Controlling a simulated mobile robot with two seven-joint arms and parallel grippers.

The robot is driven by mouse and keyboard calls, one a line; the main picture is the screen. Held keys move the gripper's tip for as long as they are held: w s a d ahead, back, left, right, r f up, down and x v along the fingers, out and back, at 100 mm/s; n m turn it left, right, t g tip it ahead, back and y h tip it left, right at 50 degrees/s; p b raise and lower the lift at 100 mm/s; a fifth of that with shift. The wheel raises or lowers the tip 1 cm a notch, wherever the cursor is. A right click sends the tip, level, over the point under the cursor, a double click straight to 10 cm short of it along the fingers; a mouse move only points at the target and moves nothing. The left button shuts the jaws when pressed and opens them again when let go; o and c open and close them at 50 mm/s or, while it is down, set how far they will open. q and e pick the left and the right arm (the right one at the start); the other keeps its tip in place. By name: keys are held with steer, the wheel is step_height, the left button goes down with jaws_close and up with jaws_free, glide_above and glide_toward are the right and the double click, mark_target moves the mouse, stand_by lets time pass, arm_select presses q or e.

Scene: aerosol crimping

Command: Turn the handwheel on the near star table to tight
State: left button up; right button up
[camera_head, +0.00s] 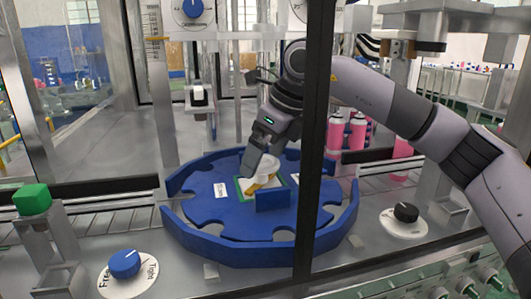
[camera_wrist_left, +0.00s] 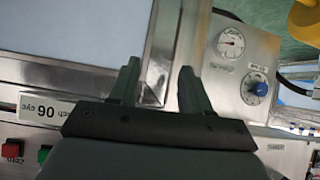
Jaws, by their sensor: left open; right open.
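The blue star table (camera_head: 195,210), with scalloped pockets, sits in the middle of the head view behind a dark upright post. At its centre is a white handwheel (camera_head: 268,166) with a yellow part (camera_head: 254,188) beside it, on a green-edged plate. My right gripper (camera_head: 258,164) reaches down to the handwheel from above. Its fingers overlap the wheel, and I cannot tell whether they touch it. My left gripper (camera_wrist_left: 158,68) is open and empty in the left wrist view, in front of a machine panel.
A blue knob (camera_head: 124,263) on a dial marked Free and Tight is at front left, with a green block (camera_head: 32,198) behind it. A black knob (camera_head: 405,212) is at right. Pink cans (camera_head: 335,132) stand behind my right arm. A gauge (camera_wrist_left: 231,42) shows in the wrist view.

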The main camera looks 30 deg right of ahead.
steer(key=c, duration=1)
steer(key=m, duration=0.1)
steer(key=m+h, duration=0.1)
steer(key=m, duration=0.1)
steer(key=m+b, duration=0.1)
steer(key=shift+a+m+t+h, duration=0.25)
steer(key=shift+m+t+h, duration=0.05)
steer(key=shift+t, duration=0.1)
steer(key=shift+a+m+h, duration=0.1)
steer(key=shift+m+h, duration=0.7)
steer(key=shift+m, duration=1.5)
steer(key=o, duration=1)
steer(key=shift+r, duration=0.1)
